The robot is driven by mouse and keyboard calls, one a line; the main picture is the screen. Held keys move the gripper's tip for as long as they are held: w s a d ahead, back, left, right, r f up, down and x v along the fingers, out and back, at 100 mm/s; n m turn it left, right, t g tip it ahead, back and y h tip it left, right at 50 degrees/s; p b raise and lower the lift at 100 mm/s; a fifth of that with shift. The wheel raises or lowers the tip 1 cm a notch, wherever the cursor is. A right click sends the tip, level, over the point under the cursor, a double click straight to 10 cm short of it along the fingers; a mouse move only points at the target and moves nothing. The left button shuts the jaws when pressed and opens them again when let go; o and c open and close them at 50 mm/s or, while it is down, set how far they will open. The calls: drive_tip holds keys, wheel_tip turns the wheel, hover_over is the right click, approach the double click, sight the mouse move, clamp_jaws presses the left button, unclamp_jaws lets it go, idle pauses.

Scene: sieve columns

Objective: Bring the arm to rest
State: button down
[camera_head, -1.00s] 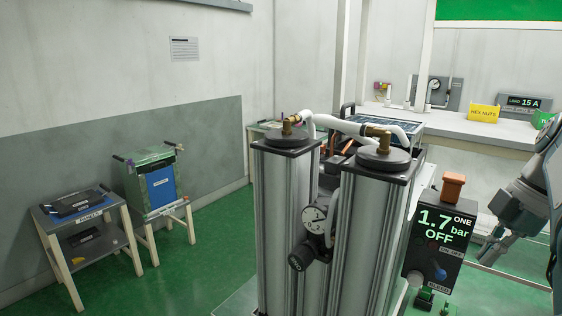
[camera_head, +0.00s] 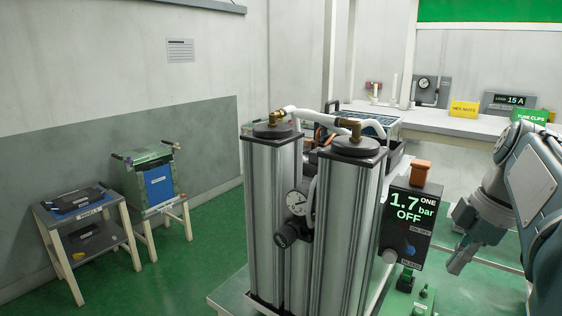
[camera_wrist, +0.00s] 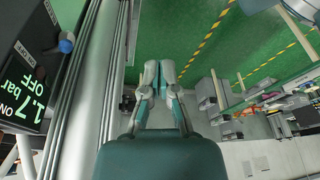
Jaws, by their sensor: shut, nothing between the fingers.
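My gripper (camera_head: 459,262) hangs at the right of the head view, to the right of the control box and apart from it. In the wrist view my gripper (camera_wrist: 156,72) points out over the green floor, its two fingers close together and empty. The arm is folded at the right edge of the head view. The dark control box (camera_head: 408,222) reads "1.7 bar", "ONE" and "OFF". The two metal sieve columns (camera_head: 345,225) stand to its left, joined by a white hose and a gauge (camera_head: 296,202).
A long bench (camera_head: 450,122) at the back holds a yellow hex nuts label (camera_head: 464,108) and a 15 A display (camera_head: 508,100). Two small stands (camera_head: 165,205) are by the left wall. Green floor lies open between them and the columns.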

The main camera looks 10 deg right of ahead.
drive_tip(key=s+a+f+m+t+h, duration=0.1)
drive_tip(key=s+a+f+m+t, duration=0.1)
drive_tip(key=a+f+m, duration=0.4)
drive_tip(key=s+a+f+m+t+h, duration=0.2)
drive_tip(key=a+f+m, duration=0.3)
drive_tip(key=a, duration=0.9)
wheel_tip(320, 180, down, 2)
drive_tip(key=shift+f+m, duration=0.1)
drive_tip(key=shift+m, duration=0.3)
drive_tip(key=shift+s, duration=0.1)
